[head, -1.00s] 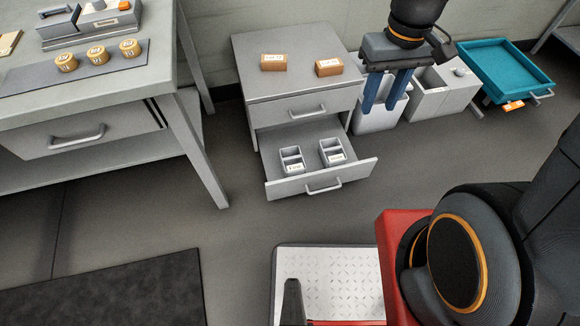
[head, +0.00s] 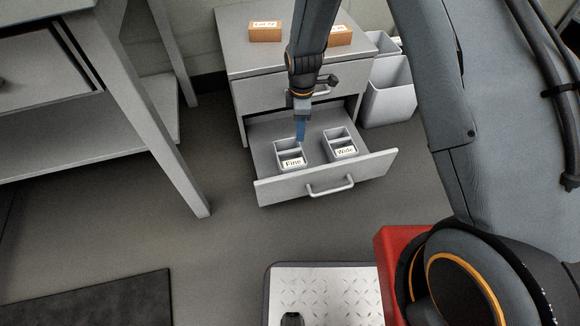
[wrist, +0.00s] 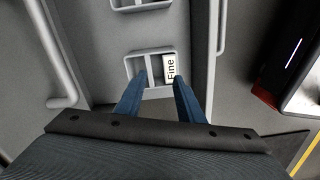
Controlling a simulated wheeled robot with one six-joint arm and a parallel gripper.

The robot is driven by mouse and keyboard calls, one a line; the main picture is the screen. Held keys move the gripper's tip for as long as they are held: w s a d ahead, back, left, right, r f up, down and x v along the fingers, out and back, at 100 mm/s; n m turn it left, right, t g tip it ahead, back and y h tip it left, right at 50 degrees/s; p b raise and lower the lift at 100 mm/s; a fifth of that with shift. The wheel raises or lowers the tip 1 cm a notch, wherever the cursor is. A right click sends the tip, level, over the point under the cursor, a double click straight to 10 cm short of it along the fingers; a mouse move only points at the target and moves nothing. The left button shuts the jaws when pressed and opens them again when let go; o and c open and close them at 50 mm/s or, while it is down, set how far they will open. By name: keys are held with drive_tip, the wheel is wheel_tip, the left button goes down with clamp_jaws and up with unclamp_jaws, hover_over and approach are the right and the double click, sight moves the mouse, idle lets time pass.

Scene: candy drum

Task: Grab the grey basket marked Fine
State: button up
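The grey basket marked Fine (head: 280,157) stands in the left part of the open lower drawer, its label facing the drawer front. My gripper (head: 300,138) is above and just behind it, pointing down. In the wrist view, the Fine basket (wrist: 150,52) lies ahead of the fingertips. My gripper (wrist: 159,80) is open there, with its two blue fingers apart and nothing held. Whether the fingers touch the basket is not clear. A similar basket marked Wide (head: 341,151) stands to its right in the drawer.
The open drawer (head: 328,185) has a raised front with a handle. The cabinet (head: 230,48) carries orange-brown labelled blocks (head: 265,33) on top. Grey bins (head: 390,95) stand right of it. A table leg (head: 165,150) stands to the left.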

sight(289, 163)
drive_tip(key=a+f+n+b, duration=0.1)
drive_tip(key=f, duration=0.3)
drive_tip(key=w+a+f+n+b, duration=0.1)
drive_tip(key=f, duration=0.3)
drive_tip(key=w+a+f+n+b, duration=0.1)
drive_tip(key=f+b, duration=0.1)
drive_tip(key=f, duration=0.2)
drive_tip(key=shift+a, duration=0.1)
drive_tip(key=shift+w+a+f+b, duration=0.1)
drive_tip(key=shift+f+b, duration=0.9)
drive_tip(key=shift+f, duration=0.95)
drive_tip(key=shift+w+a+f+b, duration=0.1)
drive_tip(key=shift+f+b, duration=0.85)
drive_tip(key=shift+f, duration=0.95)
drive_tip(key=shift+c, duration=0.4)
clamp_jaws()
